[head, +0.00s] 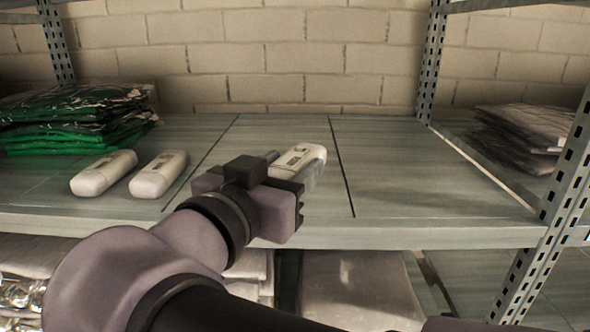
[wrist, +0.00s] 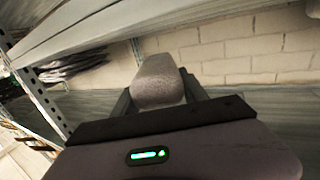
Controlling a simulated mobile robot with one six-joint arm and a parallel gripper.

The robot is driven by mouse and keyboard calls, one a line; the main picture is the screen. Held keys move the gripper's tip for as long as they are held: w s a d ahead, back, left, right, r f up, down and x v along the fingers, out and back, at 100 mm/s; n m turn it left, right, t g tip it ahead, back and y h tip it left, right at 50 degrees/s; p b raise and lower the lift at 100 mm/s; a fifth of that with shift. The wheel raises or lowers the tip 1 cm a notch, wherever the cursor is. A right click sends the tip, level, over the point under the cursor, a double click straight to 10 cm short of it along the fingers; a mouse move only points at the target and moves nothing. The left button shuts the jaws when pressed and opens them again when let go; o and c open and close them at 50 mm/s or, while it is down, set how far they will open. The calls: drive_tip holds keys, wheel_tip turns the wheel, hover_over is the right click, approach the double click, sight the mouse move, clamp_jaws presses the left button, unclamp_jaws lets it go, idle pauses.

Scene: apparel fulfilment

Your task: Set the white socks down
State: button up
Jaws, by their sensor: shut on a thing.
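In the wrist view the pack (wrist: 158,82) shows end-on between the fingers of my gripper (wrist: 160,95). I cannot tell whether the pack touches the board. Two similar white packs (head: 104,172) (head: 158,174) lie side by side on the board to the left. The pack's near end is partly hidden by my gripper.
Green folded garments (head: 75,118) are stacked at the far left. Grey bagged garments (head: 520,135) lie at the right beyond a metal upright (head: 565,175). A brick wall (head: 300,55) closes the back. The board right of my gripper is clear. Bagged goods (head: 345,285) sit below.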

sight(292, 150)
drive_tip(key=w, duration=0.8)
drive_tip(key=shift+d+f, duration=0.15)
drive_tip(key=shift+f, duration=0.2)
wheel_tip(292, 150, down, 4)
drive_tip(key=shift+r+b, duration=0.2)
drive_tip(key=shift+b, duration=0.2)
drive_tip(key=shift+w+f, duration=0.1)
drive_tip(key=shift+f, duration=0.1)
drive_tip(key=o, duration=1.3)
drive_tip(key=shift+r, duration=0.1)
drive_tip(key=shift+o, duration=0.2)
drive_tip(key=shift+r, duration=0.15)
drive_tip(key=v, duration=1.2)
drive_tip(key=shift+p, duration=0.45)
